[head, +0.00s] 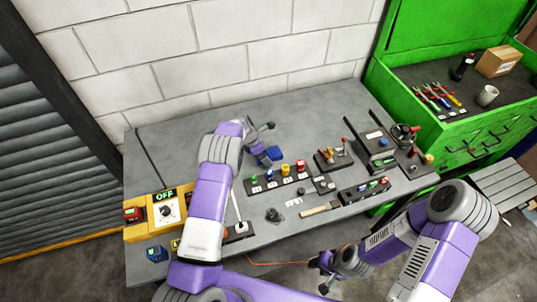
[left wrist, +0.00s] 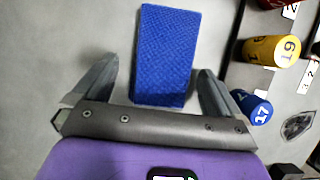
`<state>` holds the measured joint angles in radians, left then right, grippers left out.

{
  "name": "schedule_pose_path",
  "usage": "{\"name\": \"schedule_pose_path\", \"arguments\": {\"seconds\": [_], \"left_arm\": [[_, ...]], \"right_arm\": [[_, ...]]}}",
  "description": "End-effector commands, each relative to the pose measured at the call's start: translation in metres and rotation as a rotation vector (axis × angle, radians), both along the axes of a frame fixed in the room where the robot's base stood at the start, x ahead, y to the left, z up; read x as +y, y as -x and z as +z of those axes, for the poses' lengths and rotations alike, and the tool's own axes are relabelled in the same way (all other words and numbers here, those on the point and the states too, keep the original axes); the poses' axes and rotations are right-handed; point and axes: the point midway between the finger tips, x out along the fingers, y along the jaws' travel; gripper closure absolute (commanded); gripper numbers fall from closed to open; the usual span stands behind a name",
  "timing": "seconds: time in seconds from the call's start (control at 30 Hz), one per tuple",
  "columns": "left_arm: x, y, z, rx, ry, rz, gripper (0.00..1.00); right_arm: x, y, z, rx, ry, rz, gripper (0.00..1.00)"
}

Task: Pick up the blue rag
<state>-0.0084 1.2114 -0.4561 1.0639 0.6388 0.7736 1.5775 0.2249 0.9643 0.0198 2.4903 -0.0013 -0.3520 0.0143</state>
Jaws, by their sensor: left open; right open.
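The blue rag (head: 274,153) lies flat on the grey workbench (head: 300,118), right of my left wrist in the head view. In the left wrist view the rag (left wrist: 166,52) is a textured blue rectangle. My left gripper (left wrist: 155,76) is open above the bench. Its two fingers stand on either side of the rag's near end, with gaps, and do not grip it. In the head view my left forearm and wrist partly hide this gripper. My right gripper (head: 320,270) is open and empty, low in front of the bench's front edge.
Right of the rag stands a black rack (head: 277,178) with coloured numbered cylinders; blue and yellow ones are close to my left gripper's right finger. A yellow switch box (head: 168,208) is on the left. A green tool cabinet (head: 450,128) stands right. The bench's back is clear.

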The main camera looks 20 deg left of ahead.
Motion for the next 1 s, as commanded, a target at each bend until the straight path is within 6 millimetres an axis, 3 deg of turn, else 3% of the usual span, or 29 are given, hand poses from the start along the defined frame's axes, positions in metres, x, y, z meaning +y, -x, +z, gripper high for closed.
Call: {"name": "schedule_pose_path", "arguments": {"seconds": [0.27,0.67,0.87,1.0], "left_arm": [[-0.001,-0.001,-0.003,-0.001,0.001,0.001,0.01],[-0.001,-0.001,-0.002,-0.001,0.0,0.0,0.61],[-0.001,-0.001,-0.002,-0.001,0.0,0.0,0.61],[-0.001,-0.002,0.011,-0.004,-0.001,0.001,0.61]], "right_arm": [[0.0,0.0,0.0,0.0,0.0,0.0,0.57],[0.0,0.0,0.0,0.001,0.0,0.0,0.57],[0.0,0.0,0.0,0.0,0.0,0.0,0.57],[0.0,0.0,-0.001,0.0,0.0,0.0,0.57]]}}
